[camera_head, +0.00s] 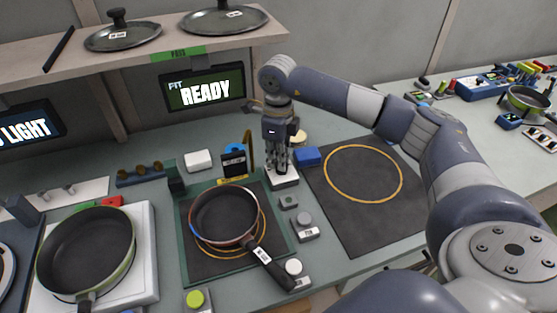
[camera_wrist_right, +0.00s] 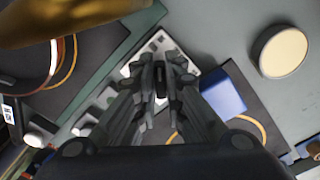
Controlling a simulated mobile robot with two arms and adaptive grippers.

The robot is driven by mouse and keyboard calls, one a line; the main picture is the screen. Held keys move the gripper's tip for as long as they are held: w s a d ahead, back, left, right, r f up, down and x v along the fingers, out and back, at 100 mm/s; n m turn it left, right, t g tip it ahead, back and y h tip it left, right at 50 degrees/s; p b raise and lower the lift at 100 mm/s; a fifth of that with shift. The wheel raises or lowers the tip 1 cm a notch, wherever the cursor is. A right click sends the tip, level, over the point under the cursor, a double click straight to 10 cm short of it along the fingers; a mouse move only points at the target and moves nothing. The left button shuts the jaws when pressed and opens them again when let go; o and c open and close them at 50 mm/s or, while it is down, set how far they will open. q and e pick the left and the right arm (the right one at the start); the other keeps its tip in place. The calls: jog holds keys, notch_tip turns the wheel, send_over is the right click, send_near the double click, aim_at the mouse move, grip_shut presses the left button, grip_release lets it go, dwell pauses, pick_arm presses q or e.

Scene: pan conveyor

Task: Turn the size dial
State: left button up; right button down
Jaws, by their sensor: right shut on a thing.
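The size dial (camera_head: 287,183) is a small unit with a white base, behind and to the right of the frying pan in the head view. My right gripper (camera_head: 279,168) points down over it, its fingers closed on the dark knob. In the right wrist view the closed fingers (camera_wrist_right: 161,82) hide most of the knob, and the white base (camera_wrist_right: 184,64) shows around them. The knob's marks and setting are hidden. My left gripper is in neither view.
A frying pan (camera_head: 221,214) sits on the green-edged mat, its handle toward the front. A blue block (camera_head: 307,156) stands close right of the dial. Button boxes (camera_head: 304,226) are in front. A dark mat with an orange ring (camera_head: 362,217) lies right. The screen (camera_head: 204,89) reads "READY".

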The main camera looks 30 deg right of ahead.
jog(key=shift+r+n, duration=0.15)
jog(key=shift+n, duration=0.65)
jog(key=shift+w, duration=0.1)
jog(key=c, duration=1.7)
grip_release()
jog(key=shift+b, duration=0.3)
notch_tip(320, 180, up, 12)
